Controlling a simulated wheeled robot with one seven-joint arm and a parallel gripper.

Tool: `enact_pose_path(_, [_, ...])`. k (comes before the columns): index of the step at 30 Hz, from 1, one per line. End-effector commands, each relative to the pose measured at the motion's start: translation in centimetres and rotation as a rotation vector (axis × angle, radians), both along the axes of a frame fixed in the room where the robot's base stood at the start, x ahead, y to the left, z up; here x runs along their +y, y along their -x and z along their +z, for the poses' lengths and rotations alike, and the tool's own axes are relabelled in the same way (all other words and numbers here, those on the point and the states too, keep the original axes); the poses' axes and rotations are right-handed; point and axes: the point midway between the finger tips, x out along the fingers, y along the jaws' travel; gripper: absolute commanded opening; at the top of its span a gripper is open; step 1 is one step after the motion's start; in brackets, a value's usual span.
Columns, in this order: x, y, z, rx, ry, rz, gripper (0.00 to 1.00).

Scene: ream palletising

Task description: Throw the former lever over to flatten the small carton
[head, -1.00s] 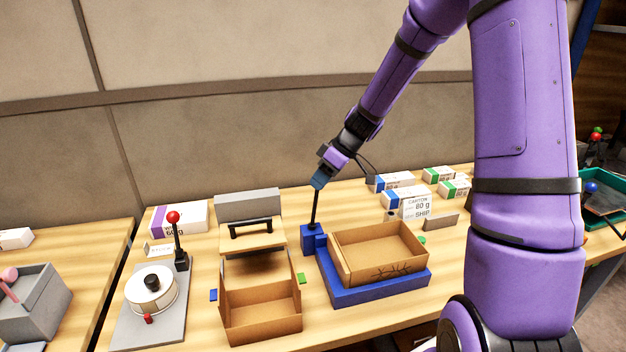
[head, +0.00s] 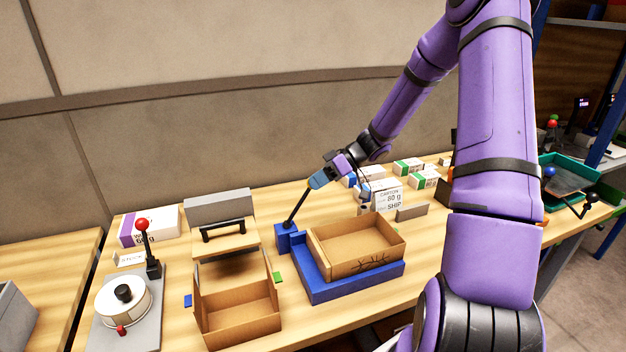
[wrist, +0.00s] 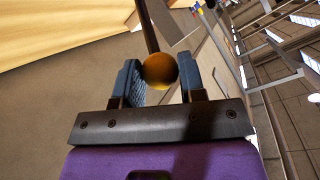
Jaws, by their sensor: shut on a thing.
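The former lever (head: 298,207) is a dark rod rising from a blue block at the left back corner of the blue former (head: 345,288). It leans to the right in the head view. My gripper (head: 319,179) is at its top end. In the wrist view my gripper (wrist: 161,80) has its blue fingers on either side of the lever's orange ball knob (wrist: 160,70) and is shut on it. The small carton (head: 380,257) is an open-topped brown box sitting in the former, with its walls standing. A dark branching mark shows on its front wall.
Left of the former stands another open brown carton (head: 238,318) with a grey-backed, black-handled fixture (head: 222,230). Further left is a red-knobbed lever (head: 142,225) beside a white reel (head: 123,300). White reams and a SHIP sign (head: 389,199) stand behind the former.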

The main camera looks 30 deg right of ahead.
Motion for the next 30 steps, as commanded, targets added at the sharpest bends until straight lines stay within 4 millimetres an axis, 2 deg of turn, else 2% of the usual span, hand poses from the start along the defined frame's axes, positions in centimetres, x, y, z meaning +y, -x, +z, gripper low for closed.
enact_pose_path(14, [-0.2, 0.07, -0.19, -0.001, -0.013, -0.001, 0.0])
enact_pose_path(15, [-0.2, 0.07, -0.19, 0.0, -0.012, 0.0, 0.44])
enact_pose_path(18, [-0.19, 0.06, -0.18, 0.0, -0.012, 0.0, 0.62])
enact_pose_path(26, [-0.23, 0.07, -0.13, -0.002, -0.012, 0.0, 0.62])
enact_pose_path(30, [-1.05, 0.28, 0.31, -0.003, -0.011, -0.001, 0.62])
